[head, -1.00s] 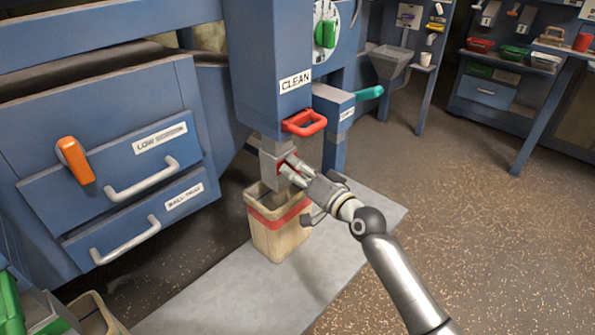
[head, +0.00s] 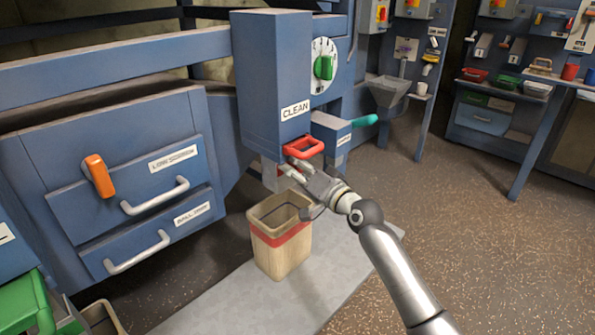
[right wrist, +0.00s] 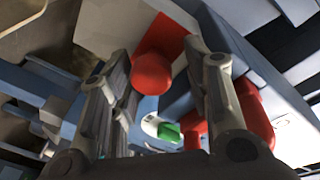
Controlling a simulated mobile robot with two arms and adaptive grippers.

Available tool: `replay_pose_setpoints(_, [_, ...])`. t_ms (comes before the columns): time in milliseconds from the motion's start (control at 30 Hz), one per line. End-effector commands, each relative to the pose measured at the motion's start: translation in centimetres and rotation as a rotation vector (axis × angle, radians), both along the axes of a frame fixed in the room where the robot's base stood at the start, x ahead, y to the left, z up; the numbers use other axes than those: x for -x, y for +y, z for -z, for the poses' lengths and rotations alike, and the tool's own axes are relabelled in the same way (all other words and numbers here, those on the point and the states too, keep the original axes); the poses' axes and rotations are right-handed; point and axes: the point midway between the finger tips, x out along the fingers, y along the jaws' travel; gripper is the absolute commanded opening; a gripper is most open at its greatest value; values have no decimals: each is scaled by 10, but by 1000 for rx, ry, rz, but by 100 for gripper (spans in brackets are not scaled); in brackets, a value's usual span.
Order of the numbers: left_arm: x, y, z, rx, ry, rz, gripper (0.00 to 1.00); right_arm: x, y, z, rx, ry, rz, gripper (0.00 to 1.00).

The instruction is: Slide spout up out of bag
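The grey spout (head: 272,178) hangs under the blue housing marked CLEAN, with its lower end above the bag's mouth. The tan bag (head: 282,252) with a red band stands upright below, its mouth open and clear of the spout. My right gripper (head: 290,172) is at the spout's right side, just under the red handle. In the right wrist view its fingers (right wrist: 163,90) are spread apart, with a red knob (right wrist: 153,72) between them, nearer the left finger. No firm grip on it shows. My left gripper is not in view.
The red handle (head: 304,147) sticks out of the housing close above my right gripper. A teal handle (head: 364,121) is to its right. Drawers with an orange lever (head: 99,176) stand at left. The floor at right is free.

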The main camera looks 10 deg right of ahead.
Motion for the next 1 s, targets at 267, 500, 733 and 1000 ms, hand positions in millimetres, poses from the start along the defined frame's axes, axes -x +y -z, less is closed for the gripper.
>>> replay_pose_setpoints(267, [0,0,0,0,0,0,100,0,0,3,3,5,0,51])
replay_pose_setpoints(500, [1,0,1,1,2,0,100,12,-7,5,3,6,1,51])
replay_pose_setpoints(733, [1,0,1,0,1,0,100,46,-26,5,5,6,1,51])
replay_pose_setpoints(1000, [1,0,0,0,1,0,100,88,-49,5,4,6,0,51])
